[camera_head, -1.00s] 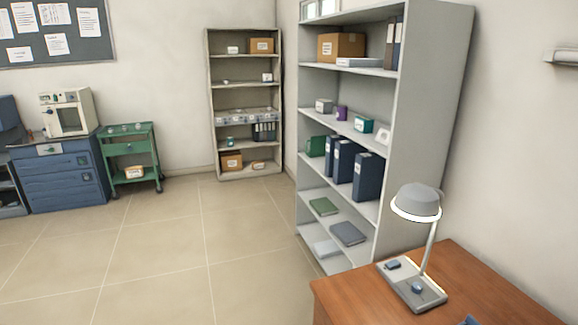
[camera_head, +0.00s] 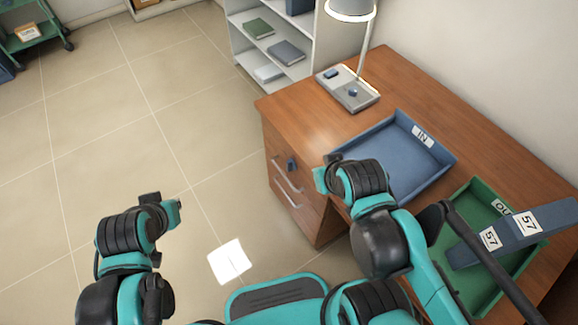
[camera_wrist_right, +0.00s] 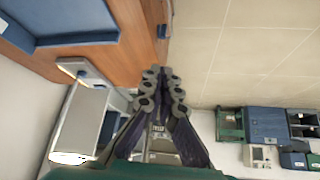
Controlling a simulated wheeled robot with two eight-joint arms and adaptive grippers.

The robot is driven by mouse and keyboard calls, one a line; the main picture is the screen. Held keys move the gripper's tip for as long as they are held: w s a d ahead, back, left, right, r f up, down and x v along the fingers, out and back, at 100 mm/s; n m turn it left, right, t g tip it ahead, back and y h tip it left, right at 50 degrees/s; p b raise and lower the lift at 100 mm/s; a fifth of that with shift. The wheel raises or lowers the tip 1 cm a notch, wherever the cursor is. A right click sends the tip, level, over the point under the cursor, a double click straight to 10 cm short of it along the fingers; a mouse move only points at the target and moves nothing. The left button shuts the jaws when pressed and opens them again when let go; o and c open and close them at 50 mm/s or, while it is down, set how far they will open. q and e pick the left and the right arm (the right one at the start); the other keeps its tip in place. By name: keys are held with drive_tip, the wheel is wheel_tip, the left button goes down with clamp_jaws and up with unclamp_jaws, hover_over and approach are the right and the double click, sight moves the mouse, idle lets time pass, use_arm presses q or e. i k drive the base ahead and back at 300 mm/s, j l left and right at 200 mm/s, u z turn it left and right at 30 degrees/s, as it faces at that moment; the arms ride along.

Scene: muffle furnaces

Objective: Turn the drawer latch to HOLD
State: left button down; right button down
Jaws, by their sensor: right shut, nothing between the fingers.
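The drawer latch looks like a small dark blue knob (camera_head: 291,165) on the drawer front of the wooden desk (camera_head: 282,112). In the right wrist view a blue piece (camera_wrist_right: 162,31) on the desk's edge seems to be the same knob. Its setting and any HOLD mark are too small to read. My right gripper (camera_head: 328,172) is right of the knob in the head view, apart from it. In the right wrist view its fingers (camera_wrist_right: 162,78) are shut and empty. My left gripper (camera_head: 167,203) is over the floor at the left, its fingers unclear.
On the desk are a blue IN tray (camera_head: 352,168), a green OUT tray (camera_head: 470,200), a blue bar marked 57 (camera_head: 545,220) and a lamp (camera_head: 362,55). A white square (camera_head: 229,262) shows on the floor. The floor left of the desk is free.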

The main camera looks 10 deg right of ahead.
sight(291, 165)
drive_tip(key=j+z, duration=0.1)
drive_tip(key=z, duration=0.55)
drive_tip(key=j+z, duration=0.5)
drive_tip(key=k+j+z, duration=0.2)
drive_tip(key=j+z, duration=0.3)
drive_tip(key=k+j, duration=0.15)
drive_tip(key=j, duration=0.15)
drive_tip(key=k+j, duration=0.1)
drive_tip(key=j, duration=0.25)
drive_tip(key=k+j+z, duration=0.1)
drive_tip(key=j, duration=0.2)
drive_tip(key=k, duration=0.05)
